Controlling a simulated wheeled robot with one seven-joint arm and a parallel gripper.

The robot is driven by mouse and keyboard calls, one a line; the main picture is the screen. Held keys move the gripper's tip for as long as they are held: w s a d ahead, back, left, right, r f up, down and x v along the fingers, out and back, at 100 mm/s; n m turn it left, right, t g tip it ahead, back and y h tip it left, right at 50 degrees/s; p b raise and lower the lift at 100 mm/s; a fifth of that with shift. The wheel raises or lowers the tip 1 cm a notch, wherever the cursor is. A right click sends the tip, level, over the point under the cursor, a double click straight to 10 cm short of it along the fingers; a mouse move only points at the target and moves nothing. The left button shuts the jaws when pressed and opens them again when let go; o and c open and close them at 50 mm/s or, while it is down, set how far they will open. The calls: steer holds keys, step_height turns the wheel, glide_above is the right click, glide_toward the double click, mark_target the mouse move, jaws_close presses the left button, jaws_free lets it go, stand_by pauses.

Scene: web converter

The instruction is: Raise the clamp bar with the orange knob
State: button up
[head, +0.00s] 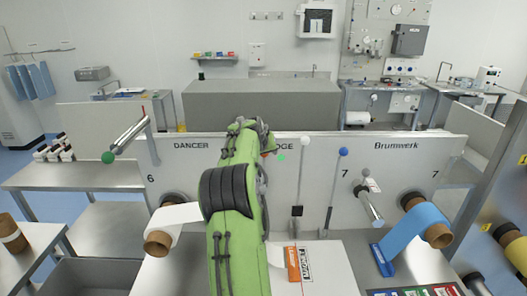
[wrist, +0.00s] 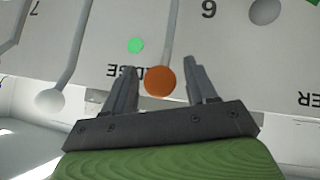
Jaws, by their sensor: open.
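The orange knob (wrist: 160,81) shows in the wrist view, between the two fingers of my gripper (wrist: 161,68). Its thin grey bar (wrist: 171,35) runs up the picture from it, along the pale panel. My gripper is open, with a gap visible on each side of the knob. I cannot tell whether the knob lies fully between the fingers in depth. In the head view my green arm hides the orange knob and its bar. My gripper's fingers are not clear there.
The white-knobbed lever (head: 306,142) and blue-knobbed lever (head: 342,152) stand to the right of my arm. A green dot (head: 281,156) is on the panel (head: 400,165) beside my arm. A white roll (head: 175,222) and blue roll (head: 412,229) project from the panel below.

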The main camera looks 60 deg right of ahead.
steer(key=b+v, duration=0.2)
steer(key=v, duration=1.3)
steer(key=shift+a+r+b, duration=0.2)
steer(key=shift+a+b, duration=0.05)
steer(key=shift+b, duration=0.1)
